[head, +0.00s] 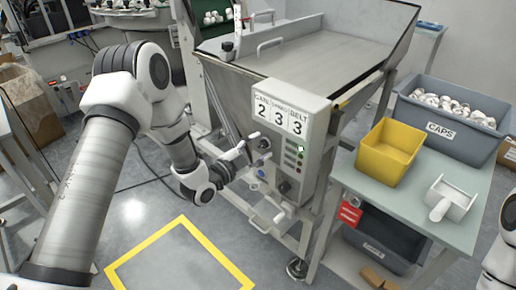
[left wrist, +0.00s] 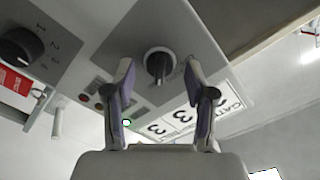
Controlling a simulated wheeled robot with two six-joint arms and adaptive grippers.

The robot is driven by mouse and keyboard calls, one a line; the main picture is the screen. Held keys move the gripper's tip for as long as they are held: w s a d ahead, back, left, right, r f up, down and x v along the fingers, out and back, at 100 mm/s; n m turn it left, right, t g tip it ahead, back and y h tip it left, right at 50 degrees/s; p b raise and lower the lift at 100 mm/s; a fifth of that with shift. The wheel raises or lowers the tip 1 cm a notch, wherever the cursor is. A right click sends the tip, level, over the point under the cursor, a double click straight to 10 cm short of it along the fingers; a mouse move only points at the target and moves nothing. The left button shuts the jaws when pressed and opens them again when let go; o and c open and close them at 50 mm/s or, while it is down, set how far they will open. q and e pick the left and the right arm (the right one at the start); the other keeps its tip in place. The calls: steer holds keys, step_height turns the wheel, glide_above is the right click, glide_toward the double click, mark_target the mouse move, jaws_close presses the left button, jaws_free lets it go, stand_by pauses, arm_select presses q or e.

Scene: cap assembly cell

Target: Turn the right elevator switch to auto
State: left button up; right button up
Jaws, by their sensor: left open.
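A control box (head: 295,110) on the hopper's side carries number cards reading 2, 3 and 3. Its upper dark rotary switch (head: 264,145) also shows in the left wrist view as a round black knob (left wrist: 158,60) with a pale pointer. I cannot read any label on it. My left gripper (head: 246,160) is in front of the box, and its open fingers (left wrist: 160,75) stand on either side of that knob, with gaps visible. A second black dial (left wrist: 18,46) marked 1, 2, 3 is off to one side. My right gripper is out of view.
A steel hopper (head: 310,52) stands above the box. A yellow floor outline (head: 140,248) marks bare floor in front.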

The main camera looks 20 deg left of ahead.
arm_select(q)
jaws_close()
steer(key=shift+n, duration=0.3)
steer(key=n, duration=0.8)
steer(key=shift+a+b, duration=0.1)
steer(key=shift+b, duration=0.3)
stand_by(0.3)
jaws_free()
